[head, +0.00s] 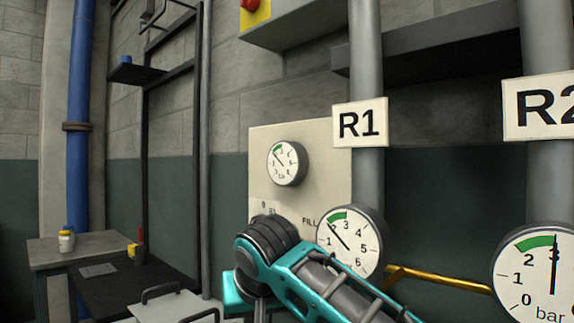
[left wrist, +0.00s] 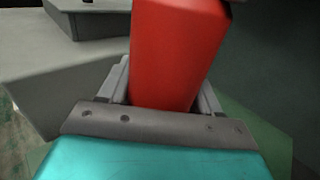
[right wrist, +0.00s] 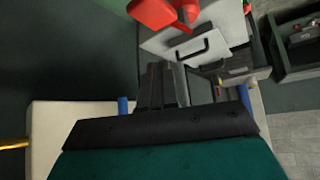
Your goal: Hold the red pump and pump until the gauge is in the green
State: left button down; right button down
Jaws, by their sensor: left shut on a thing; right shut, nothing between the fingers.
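In the left wrist view my left gripper (left wrist: 165,92) is shut on the red pump (left wrist: 178,48), a smooth red block between its fingers. Red parts, probably of the pump (right wrist: 158,12), also show at the top of the right wrist view. My right gripper (right wrist: 165,82) is shut and empty, below and apart from them. The small panel gauge (head: 286,164) has its needle pointing up-left, near the green arc; its exact reading is too small to tell. The R1 gauge (head: 350,245) needle points between 1 and 2, short of its green arc. The R2 gauge (head: 535,272) needle stands near 3.
A teal arm of mine crosses the lower middle of the head view, before the cream panel (head: 318,175). A brass pipe (head: 440,280) runs between the pipes. A grey bench (head: 70,254) stands left. A light case with black handles (head: 165,308) sits low; handles also show right wrist.

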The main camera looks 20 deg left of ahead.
jog(key=shift+r, duration=0.65)
jog(key=shift+f, duration=3)
jog(key=shift+f, duration=1.95)
jog(key=shift+r, duration=4.3)
pick_arm(q)
jog(key=shift+c, duration=0.7)
grip_release()
jog(key=shift+s, duration=0.1)
